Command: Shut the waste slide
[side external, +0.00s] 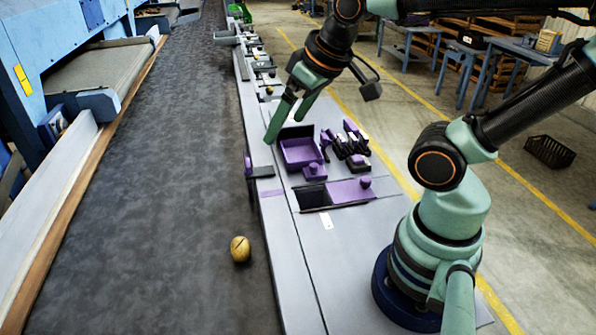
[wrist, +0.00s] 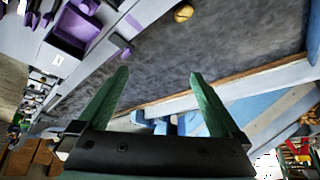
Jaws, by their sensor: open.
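The waste slide (side external: 350,190) is a flat purple plate with a round purple knob (side external: 365,181) near its right end, set in the grey worktop beside the belt. A dark opening (side external: 313,197) shows uncovered to the left of the plate, so the slide stands open. My gripper (side external: 286,130) is open and empty, in the air above the worktop's belt-side edge, up the picture from the slide and apart from it. I cannot make out the slide for certain there.
A purple open bin (side external: 300,152), a purple block (side external: 315,171) and several purple and dark handled pieces (side external: 350,145) stand just beyond the slide. A potato (side external: 240,249) lies on the dark belt (side external: 170,200).

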